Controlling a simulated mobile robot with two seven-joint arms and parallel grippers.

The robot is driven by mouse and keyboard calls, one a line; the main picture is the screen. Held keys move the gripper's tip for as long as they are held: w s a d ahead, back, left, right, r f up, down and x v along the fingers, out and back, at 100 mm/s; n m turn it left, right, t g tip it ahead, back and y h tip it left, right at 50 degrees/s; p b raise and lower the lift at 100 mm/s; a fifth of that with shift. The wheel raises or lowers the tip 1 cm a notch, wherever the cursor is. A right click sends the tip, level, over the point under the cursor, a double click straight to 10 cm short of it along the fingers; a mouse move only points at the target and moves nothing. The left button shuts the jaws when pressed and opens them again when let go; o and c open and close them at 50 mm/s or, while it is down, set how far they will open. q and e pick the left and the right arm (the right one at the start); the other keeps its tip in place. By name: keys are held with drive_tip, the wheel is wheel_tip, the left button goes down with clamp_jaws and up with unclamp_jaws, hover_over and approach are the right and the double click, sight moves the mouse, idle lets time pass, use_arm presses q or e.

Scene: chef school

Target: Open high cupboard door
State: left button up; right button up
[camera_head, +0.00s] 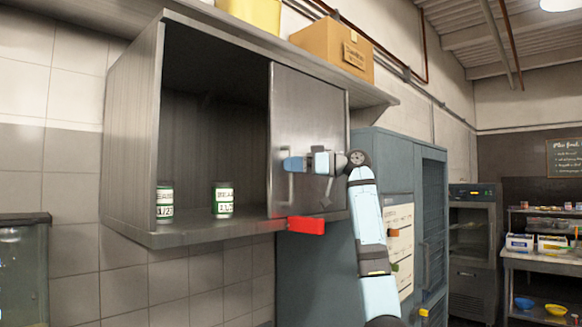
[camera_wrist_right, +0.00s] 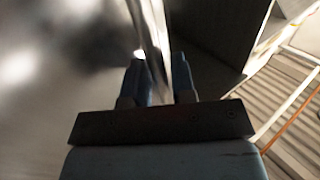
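The high cupboard (camera_head: 133,140) is a grey metal box on the tiled wall. Its left part is open, and a flat metal door (camera_head: 312,110) covers its right part. A vertical bar handle (camera_head: 288,190) sits near the door's left edge. My right gripper (camera_head: 293,165) is at this handle, reaching in from the right in front of the door. In the right wrist view the shiny handle bar (camera_wrist_right: 152,40) runs between the two blue fingers (camera_wrist_right: 160,80), which appear closed on it. My left gripper is not in view.
Two labelled jars (camera_head: 223,200) (camera_head: 165,202) stand inside the cupboard's open part. A red block (camera_head: 306,225) shows at its lower front edge. A cardboard box (camera_head: 335,45) and a yellow container (camera_head: 252,12) rest on the shelf above. A blue-grey cabinet (camera_head: 385,150) stands right.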

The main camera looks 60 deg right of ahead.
drive_tip(key=b+v, duration=0.3)
drive_tip(key=v, duration=1)
drive_tip(key=shift+b, duration=0.35)
drive_tip(key=shift+s, duration=0.1)
